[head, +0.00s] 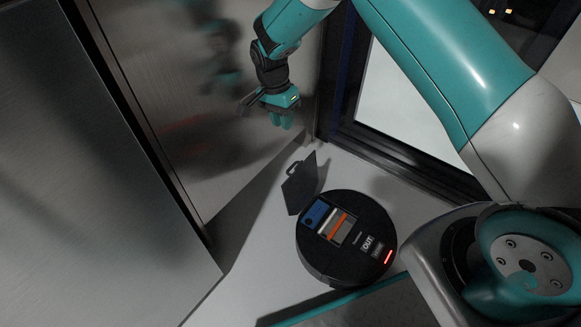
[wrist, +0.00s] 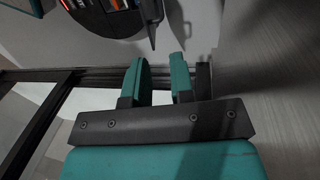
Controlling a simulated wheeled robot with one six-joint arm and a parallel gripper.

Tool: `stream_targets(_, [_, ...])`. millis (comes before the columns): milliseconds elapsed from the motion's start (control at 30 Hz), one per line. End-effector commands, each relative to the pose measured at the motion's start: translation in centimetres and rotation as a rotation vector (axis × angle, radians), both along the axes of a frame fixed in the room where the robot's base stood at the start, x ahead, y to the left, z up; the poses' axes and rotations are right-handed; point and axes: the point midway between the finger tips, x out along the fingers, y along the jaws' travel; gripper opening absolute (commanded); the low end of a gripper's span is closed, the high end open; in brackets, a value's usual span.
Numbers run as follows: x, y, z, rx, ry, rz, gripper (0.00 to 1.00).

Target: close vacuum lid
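The vacuum (head: 345,262) is a round black disc on the pale floor, and part of it shows at the top of the wrist view (wrist: 105,24). Its dark lid (head: 301,186) stands raised at the disc's far left edge, exposing a blue, orange and white interior. The lid shows edge-on in the wrist view (wrist: 152,22). My gripper (head: 281,121) is above and beyond the lid in the head view, apart from it. In the wrist view its two teal fingers (wrist: 160,70) have an empty gap between them.
A large metallic panel (head: 75,150) stands at left, and a shiny wall (head: 210,100) rises behind the gripper. A dark-framed window or door (head: 400,150) is at right. Pale floor (head: 255,235) lies clear left of the vacuum. A teal-edged mat (head: 370,308) lies in front.

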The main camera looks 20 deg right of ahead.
Motion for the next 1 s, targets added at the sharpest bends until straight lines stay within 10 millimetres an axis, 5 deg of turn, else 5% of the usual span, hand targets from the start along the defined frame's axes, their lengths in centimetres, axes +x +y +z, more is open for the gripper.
stream_targets(600, [-2.0, -1.3, -13.4, 0.002, 0.002, 0.003, 0.22])
stream_targets(1000, [-2.3, -1.5, -15.2, 0.001, 0.001, 0.003, 0.22])
